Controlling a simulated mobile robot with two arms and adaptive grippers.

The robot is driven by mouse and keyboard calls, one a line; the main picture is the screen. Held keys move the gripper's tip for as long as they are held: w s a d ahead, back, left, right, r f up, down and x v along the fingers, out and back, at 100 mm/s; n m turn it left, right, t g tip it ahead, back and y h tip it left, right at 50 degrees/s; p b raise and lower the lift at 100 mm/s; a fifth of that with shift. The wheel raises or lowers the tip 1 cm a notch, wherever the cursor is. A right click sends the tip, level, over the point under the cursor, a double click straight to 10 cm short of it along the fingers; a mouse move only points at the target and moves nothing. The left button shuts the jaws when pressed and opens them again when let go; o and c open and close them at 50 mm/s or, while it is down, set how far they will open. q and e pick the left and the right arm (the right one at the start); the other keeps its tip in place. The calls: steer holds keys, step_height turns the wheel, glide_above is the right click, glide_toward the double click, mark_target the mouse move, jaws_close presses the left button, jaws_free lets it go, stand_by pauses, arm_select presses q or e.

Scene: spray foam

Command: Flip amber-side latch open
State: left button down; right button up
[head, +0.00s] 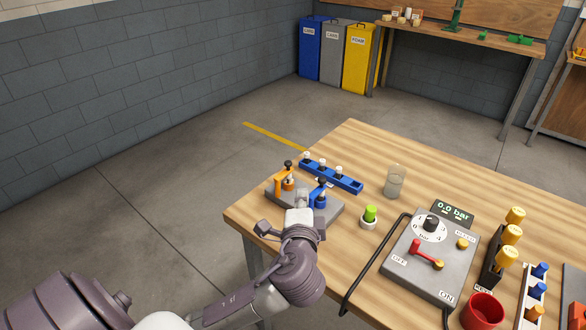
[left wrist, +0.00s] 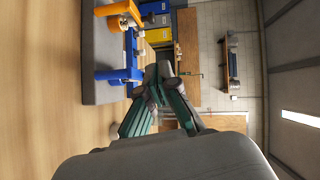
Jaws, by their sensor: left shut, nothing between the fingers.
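The amber latch (head: 284,184) stands on the left part of a grey base plate (head: 333,213) near the table's left corner. A dark knob shows above it. A blue latch (head: 320,201) stands on the right part of the same plate. My left gripper (head: 302,196) is over the plate's near edge, seen from behind, with its fingertips partly hidden in the head view. In the left wrist view its teal fingers (left wrist: 160,78) are shut and empty. There, the blue latch (left wrist: 120,75) is nearer the fingers and the amber latch (left wrist: 118,9) is farther. My right gripper is not in view.
Behind the plate is a blue rack (head: 345,182) with small bottles. A clear jar (head: 394,181), a green-capped item (head: 370,215) and a pressure panel (head: 428,262) stand to the right. A black hose or bar (head: 368,270) runs beside the panel. Bare tabletop lies between.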

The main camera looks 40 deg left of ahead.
arm_select(q)
steer(key=x, duration=0.4)
steer(key=a+p+x, duration=0.1)
steer(key=x, duration=0.3)
steer(key=s+p+x, duration=0.1)
steer(key=x, duration=0.3)
steer(key=shift+w+a+f, duration=0.1)
steer(key=shift+a+f, duration=0.15)
steer(key=shift+a, duration=0.25)
steer(key=shift+a+f, duration=0.1)
steer(key=shift+a, duration=0.45)
steer(key=shift+w, duration=0.1)
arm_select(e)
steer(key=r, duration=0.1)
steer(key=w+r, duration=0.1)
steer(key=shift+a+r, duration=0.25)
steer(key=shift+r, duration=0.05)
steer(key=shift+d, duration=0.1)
